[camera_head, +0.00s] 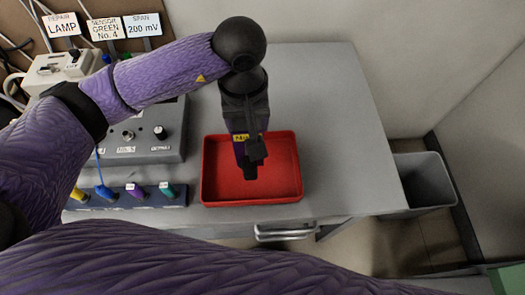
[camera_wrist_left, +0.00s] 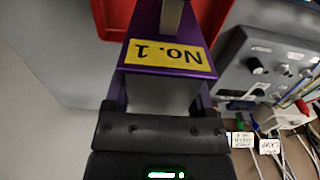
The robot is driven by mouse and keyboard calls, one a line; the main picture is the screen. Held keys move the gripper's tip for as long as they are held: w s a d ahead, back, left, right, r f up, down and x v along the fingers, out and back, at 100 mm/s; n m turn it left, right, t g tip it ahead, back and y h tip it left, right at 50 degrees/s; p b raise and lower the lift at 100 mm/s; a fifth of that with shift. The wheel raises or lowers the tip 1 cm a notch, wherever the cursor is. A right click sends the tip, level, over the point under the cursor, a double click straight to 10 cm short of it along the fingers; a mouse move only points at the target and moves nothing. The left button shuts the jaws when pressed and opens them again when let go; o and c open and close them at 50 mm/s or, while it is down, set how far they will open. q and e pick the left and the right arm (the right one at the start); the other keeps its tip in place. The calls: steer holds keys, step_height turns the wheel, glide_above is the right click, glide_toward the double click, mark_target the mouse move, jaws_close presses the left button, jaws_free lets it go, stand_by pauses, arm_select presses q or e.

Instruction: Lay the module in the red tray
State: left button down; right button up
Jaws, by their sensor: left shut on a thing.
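The module is a purple block with a yellow "No. 1" label, seen close up in the left wrist view (camera_wrist_left: 170,57). In the head view only a little purple and yellow of the module (camera_head: 240,139) shows beside the dark fingers. My left gripper (camera_head: 252,158) points down over the red tray and is shut on the module. The red tray (camera_head: 282,175) lies on the grey bench and looks empty apart from what the gripper covers. I cannot tell whether the module touches the tray floor. My right gripper is out of view.
A grey control box (camera_head: 150,150) with knobs stands left of the tray. A dark strip (camera_head: 118,197) with coloured plugs lies in front of it. The bench (camera_head: 325,100) is clear behind and right of the tray. A grey bin (camera_head: 425,182) stands beyond its right edge.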

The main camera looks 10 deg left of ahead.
arm_select(q)
step_height(320, 180, down, 8)
steer(key=shift+s+r+b, duration=0.1)
steer(key=shift+b, duration=0.65)
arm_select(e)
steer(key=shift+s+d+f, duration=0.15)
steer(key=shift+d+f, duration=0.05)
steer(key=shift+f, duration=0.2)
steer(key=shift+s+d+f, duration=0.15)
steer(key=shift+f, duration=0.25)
arm_select(q)
jaws_free()
steer(key=shift+r, duration=0.2)
step_height(320, 180, up, 12)
steer(key=p, duration=0.2)
steer(key=shift+f+p, duration=0.1)
steer(key=shift+p, duration=0.25)
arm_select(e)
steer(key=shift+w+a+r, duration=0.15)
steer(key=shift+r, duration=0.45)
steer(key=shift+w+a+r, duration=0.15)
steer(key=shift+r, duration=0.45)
arm_select(q)
steer(key=shift+s, duration=0.1)
